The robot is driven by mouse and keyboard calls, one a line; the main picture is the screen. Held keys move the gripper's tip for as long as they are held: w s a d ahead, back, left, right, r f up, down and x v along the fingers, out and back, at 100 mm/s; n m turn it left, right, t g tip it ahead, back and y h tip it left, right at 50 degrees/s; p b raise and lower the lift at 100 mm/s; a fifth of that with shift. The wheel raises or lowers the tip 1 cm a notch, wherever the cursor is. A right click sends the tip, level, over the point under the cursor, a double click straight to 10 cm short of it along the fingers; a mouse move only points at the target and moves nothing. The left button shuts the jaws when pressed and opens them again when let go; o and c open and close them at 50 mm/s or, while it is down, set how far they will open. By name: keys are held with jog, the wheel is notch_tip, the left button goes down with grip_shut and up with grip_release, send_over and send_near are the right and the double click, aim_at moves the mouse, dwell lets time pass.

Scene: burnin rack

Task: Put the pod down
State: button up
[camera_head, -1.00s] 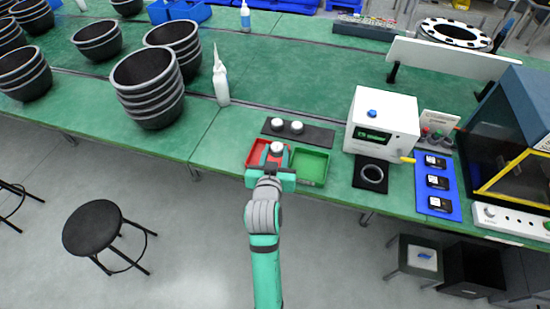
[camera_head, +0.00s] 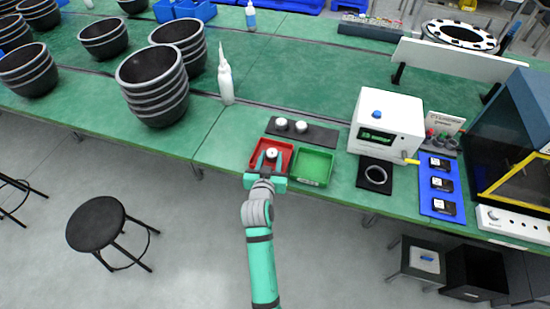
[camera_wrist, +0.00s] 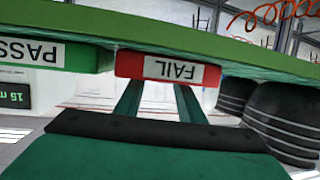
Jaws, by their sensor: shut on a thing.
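The pod (camera_head: 271,153), a small white round-topped piece, is at my gripper's fingertips over or inside the red tray (camera_head: 285,147). My gripper (camera_head: 270,159) is shut on it, reaching over the tray's front edge. In the wrist view, which is upside down, my fingers (camera_wrist: 158,95) run behind the red tray's FAIL label (camera_wrist: 182,70). The pod is hidden there. I cannot tell whether the pod touches the tray floor. The empty green tray (camera_head: 329,170) stands just right; its PASS label (camera_wrist: 30,52) shows in the wrist view.
Two white pods (camera_head: 281,124) sit on a dark strip (camera_head: 322,137) behind the trays. A white tester (camera_head: 392,112) with a lit green screen, a black ring pad (camera_head: 374,190) and a blue mat (camera_head: 430,207) are to the right. A white bottle (camera_head: 226,82) stands behind left.

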jog(key=shift+s+a+f, duration=0.1)
jog(key=shift+a, duration=0.1)
jog(key=o, duration=1.1)
jog(key=shift+d, duration=0.15)
